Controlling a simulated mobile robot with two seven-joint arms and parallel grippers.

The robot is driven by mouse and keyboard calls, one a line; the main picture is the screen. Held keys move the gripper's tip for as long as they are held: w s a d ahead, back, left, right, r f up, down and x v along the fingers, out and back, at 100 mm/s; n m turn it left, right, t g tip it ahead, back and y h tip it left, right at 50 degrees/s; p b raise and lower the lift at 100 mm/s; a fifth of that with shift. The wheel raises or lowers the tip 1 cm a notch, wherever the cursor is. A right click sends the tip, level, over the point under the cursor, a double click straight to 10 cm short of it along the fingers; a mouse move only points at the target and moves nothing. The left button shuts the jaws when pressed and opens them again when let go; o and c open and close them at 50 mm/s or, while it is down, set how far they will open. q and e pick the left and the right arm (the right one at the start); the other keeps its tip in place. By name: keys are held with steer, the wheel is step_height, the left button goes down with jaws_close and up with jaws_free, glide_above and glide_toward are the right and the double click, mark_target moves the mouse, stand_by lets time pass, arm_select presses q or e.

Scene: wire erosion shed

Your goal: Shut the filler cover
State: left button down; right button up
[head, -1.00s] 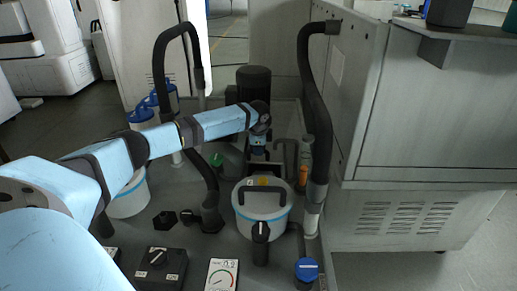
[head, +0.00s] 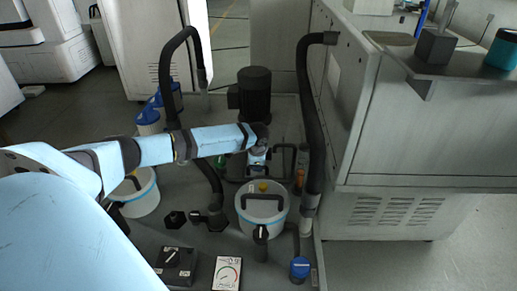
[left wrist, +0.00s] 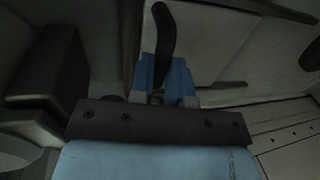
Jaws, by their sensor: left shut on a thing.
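My left gripper (head: 257,166) hangs just behind a round white tub (head: 258,222) with a blue band, a dark handle and a yellow knob on top. In the left wrist view its blue fingers (left wrist: 165,82) are shut on a black curved handle (left wrist: 164,32), which sticks out beyond them. In the head view my wrist and the tub hide most of what I hold. I cannot tell for sure which part is the filler cover, or how far open it stands. My right gripper is in neither view.
A thick black hose (head: 312,120) rises to the right of the tub, beside a grey cabinet (head: 420,130). Another hose (head: 165,70) and a dark motor (head: 254,92) stand behind. A switch box (head: 175,266), a gauge (head: 227,273) and a blue cap (head: 299,267) are in front.

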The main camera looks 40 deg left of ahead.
arm_select(q)
steer(key=shift+s+d+f, duration=0.15)
steer(key=shift+d+f, duration=0.05)
steer(key=shift+d, duration=0.05)
steer(key=c, duration=1.1)
jaws_free()
steer(key=shift+s, duration=0.1)
steer(key=shift+r, duration=0.15)
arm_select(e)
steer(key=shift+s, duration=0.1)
arm_select(q)
steer(key=shift+a, duration=0.1)
steer(key=shift+r, duration=0.2)
step_height(320, 180, up, 13)
steer(key=s+d+p, duration=0.1)
steer(key=s+p, duration=0.1)
steer(key=shift+d+p, duration=0.3)
steer(key=shift+d, duration=0.1)
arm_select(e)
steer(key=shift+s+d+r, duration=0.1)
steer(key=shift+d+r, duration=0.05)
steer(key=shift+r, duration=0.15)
arm_select(q)
steer(key=shift+r, duration=0.1)
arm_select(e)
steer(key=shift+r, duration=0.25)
